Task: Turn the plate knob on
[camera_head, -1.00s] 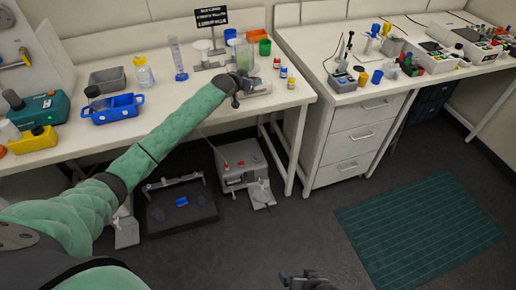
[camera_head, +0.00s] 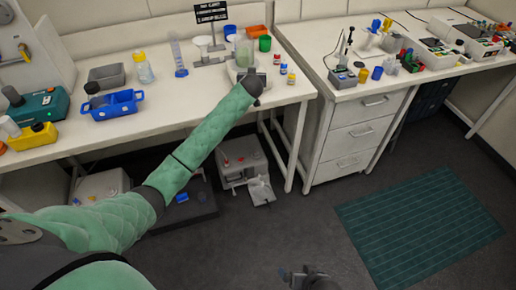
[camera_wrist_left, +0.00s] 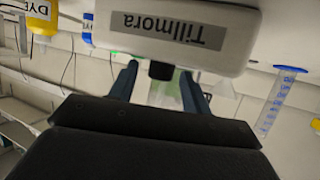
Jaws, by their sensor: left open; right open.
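The plate's white body (camera_wrist_left: 180,22) fills the top of the left wrist view, its "Tillmora" label upside down. Its dark knob (camera_wrist_left: 160,70) shows between the two fingertips of my open left gripper (camera_wrist_left: 159,76); I cannot tell whether they touch it. In the head view my left gripper (camera_head: 251,80) is at the front of the plate (camera_head: 232,72), mostly hiding it and its knob. A clear beaker with greenish content (camera_head: 243,52) stands on the plate. My right gripper (camera_head: 296,277) is open and empty, low over the floor.
The floor near my right gripper is clear.

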